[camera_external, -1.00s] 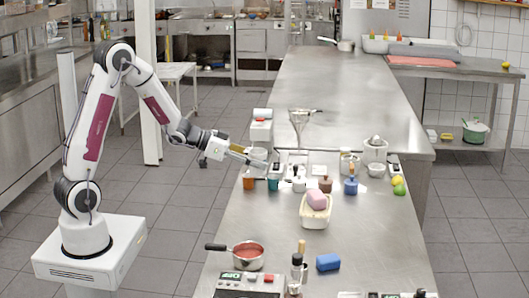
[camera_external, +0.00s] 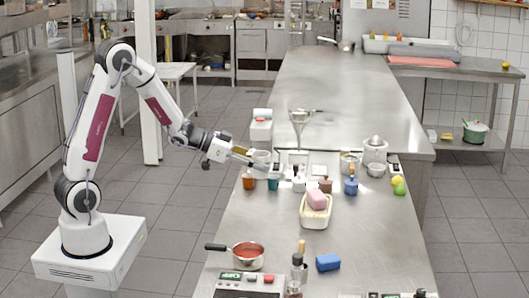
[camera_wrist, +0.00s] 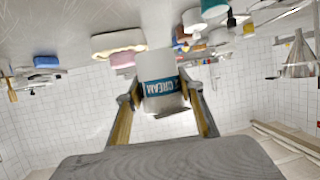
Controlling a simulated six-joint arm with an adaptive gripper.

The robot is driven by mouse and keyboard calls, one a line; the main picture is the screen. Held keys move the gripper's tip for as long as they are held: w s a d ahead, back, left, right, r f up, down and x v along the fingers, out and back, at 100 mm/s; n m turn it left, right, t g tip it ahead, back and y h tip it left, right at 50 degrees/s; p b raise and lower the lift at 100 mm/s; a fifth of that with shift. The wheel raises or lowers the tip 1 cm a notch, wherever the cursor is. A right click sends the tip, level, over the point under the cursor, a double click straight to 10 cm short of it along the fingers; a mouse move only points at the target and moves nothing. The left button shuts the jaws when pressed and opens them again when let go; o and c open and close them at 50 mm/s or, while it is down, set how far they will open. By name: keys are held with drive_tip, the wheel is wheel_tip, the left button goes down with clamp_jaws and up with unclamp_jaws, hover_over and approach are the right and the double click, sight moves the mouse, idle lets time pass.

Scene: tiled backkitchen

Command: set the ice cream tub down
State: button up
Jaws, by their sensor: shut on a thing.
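The ice cream tub (camera_wrist: 160,75) is white with a teal band reading "CREAM". My gripper (camera_wrist: 160,92) is shut on it, one finger on each side, in the wrist view. In the external view my gripper (camera_external: 248,153) points right over the left edge of the steel counter (camera_external: 260,215), with the pale tub (camera_external: 261,157) at its fingertips. The tub is small there and partly covered by the fingers. I cannot tell how far its base is from the counter.
Near the tub stand an orange cup (camera_external: 249,181), a teal cup (camera_external: 273,184) and several small bottles. A cream container (camera_external: 314,219) holds a pink block (camera_external: 316,200). A red-filled pan (camera_external: 247,254) and blue block (camera_external: 328,262) are at the front. The counter's mid-left is clear.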

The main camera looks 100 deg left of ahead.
drive_tip(key=w+d+m+h, duration=0.3)
drive_tip(key=w+d, duration=0.1)
drive_tip(key=d, duration=0.8)
drive_tip(key=w+d+m+g+h, duration=0.1)
drive_tip(key=w+d+m+h, duration=0.2)
drive_tip(key=d, duration=0.9)
drive_tip(key=shift+w+r+h, duration=0.15)
drive_tip(key=shift+w+h, duration=0.35)
drive_tip(key=shift+h, duration=0.1)
drive_tip(key=shift+d, duration=0.1)
drive_tip(key=shift+f, duration=2.9)
drive_tip(key=shift+f, duration=0.1)
drive_tip(key=shift+f, duration=2)
drive_tip(key=shift+f, duration=0.1)
